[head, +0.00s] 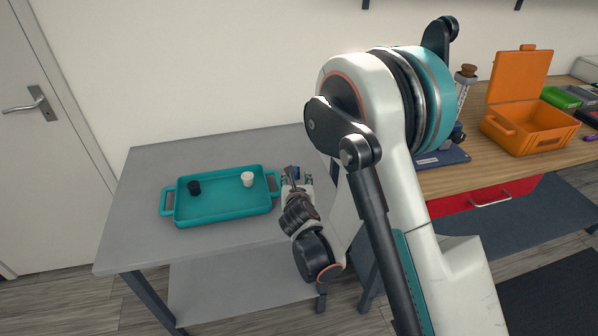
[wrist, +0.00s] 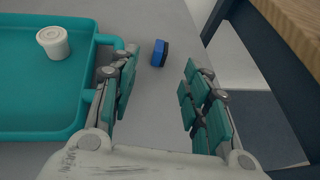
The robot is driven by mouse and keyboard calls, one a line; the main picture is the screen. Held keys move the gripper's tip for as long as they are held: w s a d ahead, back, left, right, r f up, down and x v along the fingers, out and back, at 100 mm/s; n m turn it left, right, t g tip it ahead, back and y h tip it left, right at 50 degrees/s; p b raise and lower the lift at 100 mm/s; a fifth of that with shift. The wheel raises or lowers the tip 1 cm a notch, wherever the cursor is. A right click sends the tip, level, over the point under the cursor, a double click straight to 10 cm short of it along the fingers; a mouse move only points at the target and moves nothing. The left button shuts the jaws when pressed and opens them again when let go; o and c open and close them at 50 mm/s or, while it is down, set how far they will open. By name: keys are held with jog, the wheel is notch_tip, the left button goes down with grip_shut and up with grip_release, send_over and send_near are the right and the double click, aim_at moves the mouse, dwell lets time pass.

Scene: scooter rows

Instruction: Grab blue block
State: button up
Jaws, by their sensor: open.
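The blue block (wrist: 159,53) lies on the grey table in the wrist view, just right of the teal tray's handle. It has a blue face and a dark side. It sits ahead of my gripper (wrist: 158,85), between the lines of the two fingers and nearer the left one. My gripper is open and nothing is between its fingers. In the head view my gripper (head: 295,180) is over the table right of the tray, and a small bit of blue shows by its fingers, mostly hidden.
A teal tray (head: 222,215) holds a white cup (head: 248,179) and a black cup (head: 194,187). The left finger is close to the tray's handle. The grey table's (head: 150,155) right edge borders a gap before the wooden bench (head: 470,185), which carries an open orange case (head: 530,135).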

aim_at(296, 171)
jog(key=x, duration=0.5)
jog(key=shift+f, duration=0.1)
jog(key=shift+b+x, duration=1.15)
jog(key=shift+x, duration=1.65)
jog(key=shift+w+d+f, duration=0.15)
jog(key=shift+w+f, duration=0.1)
jog(key=shift+w, duration=0.1)
grip_shut()
